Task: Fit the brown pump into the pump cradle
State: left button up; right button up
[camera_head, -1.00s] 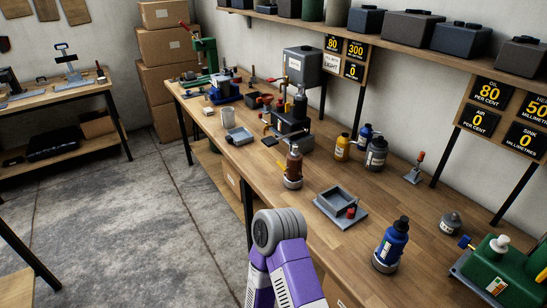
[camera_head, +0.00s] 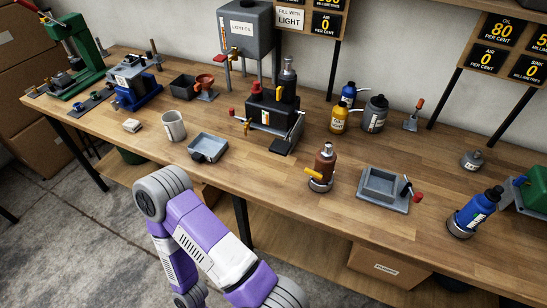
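The brown pump (camera_head: 325,161) stands upright near the front edge of the bench, its foot in a round grey base (camera_head: 320,185). It has a grey top and a yellow lever pointing left. I cannot tell for sure which fixture is the pump cradle. One candidate is the black fixture (camera_head: 268,112) behind the pump, with a dark upright cylinder and side levers. Another is the open grey square holder (camera_head: 382,181) with a red-knobbed lever, right of the pump. A purple arm of mine bends across the lower left; neither gripper shows.
A blue bottle-like pump (camera_head: 473,212) stands tilted at the right. Yellow (camera_head: 339,119) and grey (camera_head: 375,115) bottles stand behind. A grey tray (camera_head: 208,146) and white mug (camera_head: 173,126) are left. A light-oil tank (camera_head: 245,27) stands above the black fixture. Bench front is partly clear.

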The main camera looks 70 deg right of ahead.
aim_at(381, 187)
jog(key=i, duration=0.4)
jog(key=z, duration=3)
